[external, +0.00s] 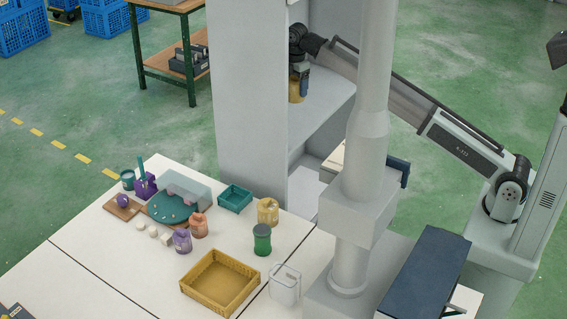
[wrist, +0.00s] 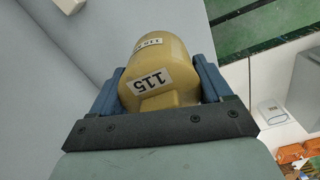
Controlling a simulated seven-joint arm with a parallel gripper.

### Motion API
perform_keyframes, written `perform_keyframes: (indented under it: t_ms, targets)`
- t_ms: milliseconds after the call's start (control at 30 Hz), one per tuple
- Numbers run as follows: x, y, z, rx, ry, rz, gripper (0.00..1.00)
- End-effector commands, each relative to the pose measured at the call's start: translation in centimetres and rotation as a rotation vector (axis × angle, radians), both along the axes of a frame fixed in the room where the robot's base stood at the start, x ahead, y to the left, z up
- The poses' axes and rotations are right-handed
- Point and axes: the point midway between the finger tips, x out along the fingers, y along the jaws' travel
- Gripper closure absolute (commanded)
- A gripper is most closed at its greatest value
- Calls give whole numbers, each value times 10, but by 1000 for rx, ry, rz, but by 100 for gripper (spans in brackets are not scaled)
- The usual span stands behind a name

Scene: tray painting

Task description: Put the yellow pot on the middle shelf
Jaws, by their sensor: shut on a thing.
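The yellow pot (wrist: 155,50) fills the middle of the wrist view, with white labels reading "115". My gripper (wrist: 160,82) is shut on it, with a blue finger on each side. In the external view my gripper (external: 303,86) is inside the tall grey shelf unit (external: 250,100), and the yellow pot (external: 293,92) shows partly behind it. The pot is at or just above a shelf board (external: 325,107); I cannot tell whether it touches. The unit's side panel stands close to its left. A lower board (external: 304,190) shows below.
The white table (external: 115,265) holds another yellowish jar (external: 268,211), a green jar (external: 262,239), a yellow basket (external: 220,283), a teal tray (external: 235,198) and a white container (external: 285,285). A light column (external: 375,80) stands in front of my arm. The board's right part is bare.

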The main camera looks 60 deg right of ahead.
Motion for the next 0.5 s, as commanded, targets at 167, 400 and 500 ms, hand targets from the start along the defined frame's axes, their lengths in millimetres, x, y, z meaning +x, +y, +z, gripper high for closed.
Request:
perform_keyframes:
  t_ms: [167,400,500]
  targets:
    - [-2,0,-30,0,2,-2,67]
    - [-1,0,-51,0,0,-3,67]
    - [-1,0,-59,0,0,-3,67]
